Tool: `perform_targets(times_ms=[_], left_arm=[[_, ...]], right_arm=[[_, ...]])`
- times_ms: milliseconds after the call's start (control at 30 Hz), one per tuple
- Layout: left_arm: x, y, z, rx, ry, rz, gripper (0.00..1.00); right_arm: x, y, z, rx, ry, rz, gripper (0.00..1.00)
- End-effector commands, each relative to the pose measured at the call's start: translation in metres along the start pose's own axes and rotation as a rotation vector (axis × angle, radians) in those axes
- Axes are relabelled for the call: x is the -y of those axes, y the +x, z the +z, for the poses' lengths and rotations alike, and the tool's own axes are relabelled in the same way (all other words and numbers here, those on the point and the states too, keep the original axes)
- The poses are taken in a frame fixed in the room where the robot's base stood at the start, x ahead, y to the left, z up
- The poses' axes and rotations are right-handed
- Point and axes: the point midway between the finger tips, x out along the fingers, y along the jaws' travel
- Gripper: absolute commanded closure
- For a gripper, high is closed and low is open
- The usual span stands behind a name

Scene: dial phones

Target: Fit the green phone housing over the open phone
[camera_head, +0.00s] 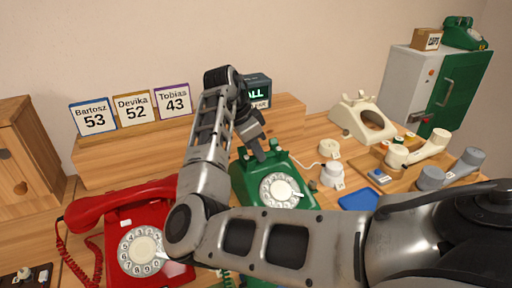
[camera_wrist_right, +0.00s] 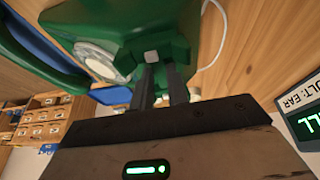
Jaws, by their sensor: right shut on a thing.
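The green phone housing (camera_head: 248,183), with a white dial (camera_head: 281,191), is on the desk area in the middle of the head view. My right gripper (camera_head: 266,152) reaches down to its back top edge. In the right wrist view the fingers (camera_wrist_right: 162,82) are shut on a green part of the housing (camera_wrist_right: 115,22) beside a small grey square. My forearm covers the front of the housing in the head view. I cannot see the open phone's insides, nor tell whether the housing rests flush. My left gripper is not in view.
A red phone (camera_head: 130,228) stands at left, close to my arm. A cream phone shell (camera_head: 362,118), cream handset (camera_head: 427,147) and grey handset (camera_head: 458,168) lie at right. Number cards (camera_head: 133,108) and a display (camera_head: 257,88) stand behind.

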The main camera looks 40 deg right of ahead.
Motion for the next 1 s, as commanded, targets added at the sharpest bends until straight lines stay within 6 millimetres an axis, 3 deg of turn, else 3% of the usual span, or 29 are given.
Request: perform_targets(times_ms=[100, 133, 200, 567, 733, 1000], left_arm=[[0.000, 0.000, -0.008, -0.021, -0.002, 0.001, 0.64], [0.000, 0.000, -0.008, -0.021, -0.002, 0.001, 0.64], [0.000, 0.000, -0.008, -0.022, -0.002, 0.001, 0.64], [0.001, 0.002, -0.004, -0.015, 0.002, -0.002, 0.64], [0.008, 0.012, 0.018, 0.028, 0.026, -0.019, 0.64], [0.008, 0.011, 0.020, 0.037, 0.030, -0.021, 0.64]], right_arm=[[0.000, -0.001, -0.001, -0.001, 0.000, -0.001, 1.00], [0.000, -0.001, -0.001, -0.001, 0.000, -0.001, 0.79], [0.000, -0.001, -0.001, -0.001, 0.000, -0.001, 0.59], [0.000, 0.000, 0.000, 0.001, -0.001, 0.001, 0.59], [0.000, 0.000, 0.000, 0.001, -0.001, 0.001, 0.59], [0.001, -0.068, 0.000, 0.000, -0.001, -0.005, 0.59]])
